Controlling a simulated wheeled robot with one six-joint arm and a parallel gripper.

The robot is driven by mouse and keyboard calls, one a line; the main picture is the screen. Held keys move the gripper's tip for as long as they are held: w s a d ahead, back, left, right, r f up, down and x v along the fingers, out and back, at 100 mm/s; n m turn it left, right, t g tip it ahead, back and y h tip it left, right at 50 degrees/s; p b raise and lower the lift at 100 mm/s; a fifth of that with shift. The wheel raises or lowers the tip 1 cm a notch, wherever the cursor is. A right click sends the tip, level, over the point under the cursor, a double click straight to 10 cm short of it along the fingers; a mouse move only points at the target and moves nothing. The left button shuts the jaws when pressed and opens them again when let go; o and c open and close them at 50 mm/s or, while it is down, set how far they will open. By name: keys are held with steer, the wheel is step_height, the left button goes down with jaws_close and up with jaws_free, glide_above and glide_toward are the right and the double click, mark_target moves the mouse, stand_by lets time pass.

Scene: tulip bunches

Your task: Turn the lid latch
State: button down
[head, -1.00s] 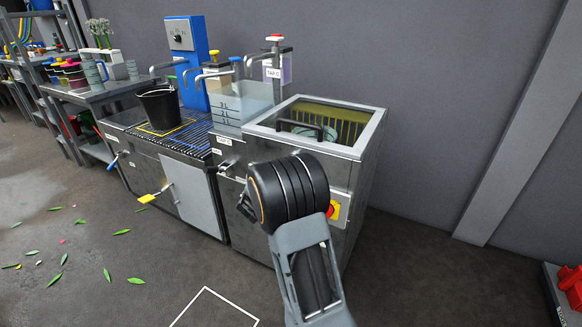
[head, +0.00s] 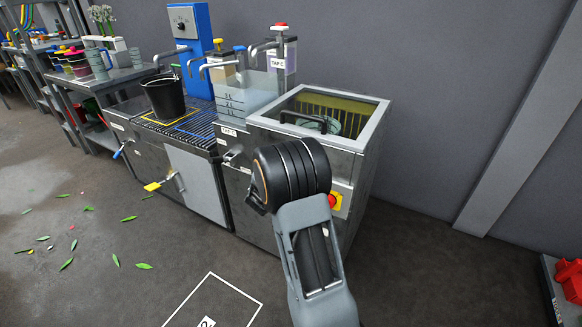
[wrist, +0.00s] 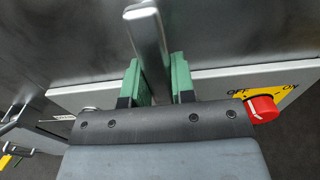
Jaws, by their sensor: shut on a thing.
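The lid latch (wrist: 148,30) shows in the wrist view as a grey metal bar standing up against the front of a steel cabinet. My gripper (wrist: 160,82) has green pads on both sides of the bar and is shut on it. In the head view my own wrist hides the fingers and the latch. The glazed lid (head: 372,112) with a dark handle (head: 303,121) lies flat on top of the cabinet (head: 345,167) and looks closed.
A red knob (wrist: 263,108) on a yellow OFF/ON plate sits just right of my gripper. Leaves lie on the open floor at left.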

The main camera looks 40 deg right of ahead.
steer(key=c, duration=1)
jaws_free()
steer(key=shift+s, duration=0.1)
steer(key=shift+o, duration=0.2)
steer(key=p+v, duration=0.2)
steer(key=v, duration=1.1)
steer(key=shift+s+a, duration=0.25)
steer(key=shift+a, duration=0.05)
steer(key=shift+r, duration=0.1)
